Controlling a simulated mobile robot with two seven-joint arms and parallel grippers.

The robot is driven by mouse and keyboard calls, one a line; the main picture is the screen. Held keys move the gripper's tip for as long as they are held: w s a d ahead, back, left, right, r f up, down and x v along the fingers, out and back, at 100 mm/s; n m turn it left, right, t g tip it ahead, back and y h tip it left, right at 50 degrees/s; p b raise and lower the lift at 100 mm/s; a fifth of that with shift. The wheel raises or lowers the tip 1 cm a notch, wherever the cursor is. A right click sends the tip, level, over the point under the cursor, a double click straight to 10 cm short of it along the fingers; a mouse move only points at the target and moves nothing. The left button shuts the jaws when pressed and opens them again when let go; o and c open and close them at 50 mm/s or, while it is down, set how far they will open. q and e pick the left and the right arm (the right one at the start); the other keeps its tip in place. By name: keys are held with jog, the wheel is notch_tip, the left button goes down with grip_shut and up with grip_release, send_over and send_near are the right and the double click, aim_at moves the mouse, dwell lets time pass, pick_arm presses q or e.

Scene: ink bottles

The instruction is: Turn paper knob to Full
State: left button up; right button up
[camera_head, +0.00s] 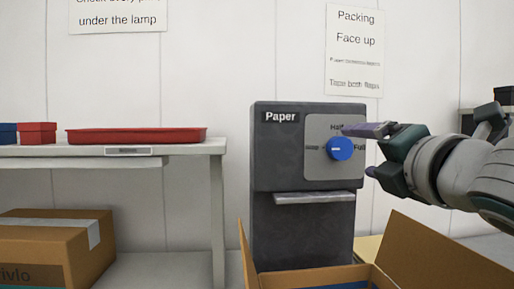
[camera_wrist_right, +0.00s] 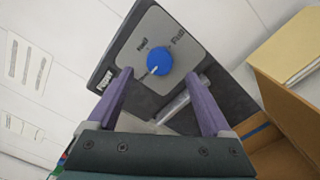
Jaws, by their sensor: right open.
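The paper knob (camera_head: 340,148) is a round blue dial on the light grey panel of a dark dispenser marked "Paper" (camera_head: 280,118). Its white mark is on the left side, toward a small label that I cannot read. "Half" is above the knob and "Full" to its right. In the right wrist view the knob (camera_wrist_right: 159,60) is just beyond and between my purple fingertips. My right gripper (camera_head: 357,151) is open, with nothing between its fingers, and faces the panel from the right. It also shows in the wrist view (camera_wrist_right: 159,76). My left gripper is out of view.
An open cardboard box (camera_head: 435,252) stands in front of the dispenser, below my right arm. A table (camera_head: 190,149) at left bears a red tray (camera_head: 136,135) and small red and blue boxes. A taped carton (camera_head: 50,247) is below it. A metal ledge (camera_head: 314,198) juts out under the panel.

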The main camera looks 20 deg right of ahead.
aim_at(343, 148)
jog(key=x, duration=0.5)
jog(key=shift+w, duration=0.15)
jog(key=shift+w+d, duration=0.1)
jog(key=shift+w, duration=0.4)
grip_shut()
